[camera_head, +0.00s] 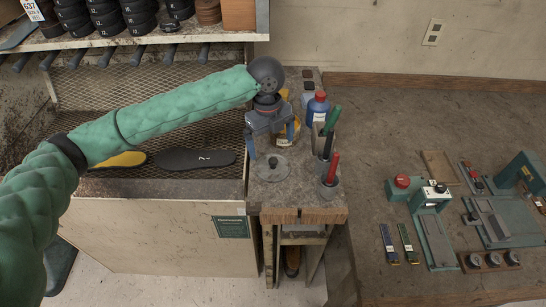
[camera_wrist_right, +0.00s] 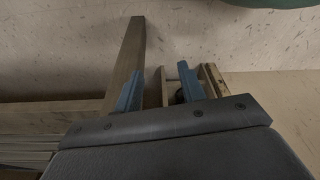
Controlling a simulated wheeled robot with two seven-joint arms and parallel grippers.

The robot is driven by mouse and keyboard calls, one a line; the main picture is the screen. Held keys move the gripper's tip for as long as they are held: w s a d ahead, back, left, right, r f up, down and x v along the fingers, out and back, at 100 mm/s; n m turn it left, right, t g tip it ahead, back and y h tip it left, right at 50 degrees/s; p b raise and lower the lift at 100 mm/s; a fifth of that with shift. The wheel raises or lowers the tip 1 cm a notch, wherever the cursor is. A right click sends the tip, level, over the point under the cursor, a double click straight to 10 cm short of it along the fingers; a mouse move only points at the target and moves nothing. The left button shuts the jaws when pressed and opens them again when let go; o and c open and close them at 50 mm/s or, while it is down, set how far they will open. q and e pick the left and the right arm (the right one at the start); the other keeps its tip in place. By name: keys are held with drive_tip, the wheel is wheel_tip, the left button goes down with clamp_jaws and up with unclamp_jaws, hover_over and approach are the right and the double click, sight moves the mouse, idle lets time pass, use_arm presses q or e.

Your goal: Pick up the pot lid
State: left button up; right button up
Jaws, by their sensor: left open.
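I cannot tell whether the fingertips touch the lid. My right gripper (camera_wrist_right: 158,92) shows only in the right wrist view, its two blue fingers apart and empty in front of a pale wall and wooden parts.
A blue bottle with a red cap (camera_head: 318,108) and holders with green (camera_head: 332,122) and red (camera_head: 333,166) handled tools stand close right of my left gripper. A yellow item is partly hidden behind it. A mesh bin with insoles (camera_head: 195,159) lies left; a bench with small machines is right.

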sight(273, 159)
use_arm(q)
drive_tip(key=shift+s+f+p, duration=0.2)
drive_tip(key=shift+f+p, duration=0.1)
drive_tip(key=shift+f, duration=0.35)
drive_tip(key=shift+s+d+f, duration=0.1)
drive_tip(key=shift+f, duration=0.1)
drive_tip(key=shift+f+p, duration=0.45)
drive_tip(key=shift+p, duration=0.05)
drive_tip(key=f+p, duration=0.2)
drive_tip(key=f, duration=0.1)
drive_tip(key=shift+s+d+f, duration=0.1)
drive_tip(key=shift+s+f, duration=0.05)
drive_tip(key=shift+s, duration=0.05)
drive_tip(key=shift+f, duration=0.6)
use_arm(e)
drive_tip(key=s+d+f, duration=0.3)
drive_tip(key=s+f, duration=0.2)
drive_tip(key=s, duration=0.5)
drive_tip(key=shift+d+g, duration=0.2)
drive_tip(key=shift+g, duration=0.1)
use_arm(q)
drive_tip(key=shift+c, duration=0.2)
use_arm(e)
drive_tip(key=shift+s, duration=0.1)
use_arm(q)
drive_tip(key=c, duration=0.6)
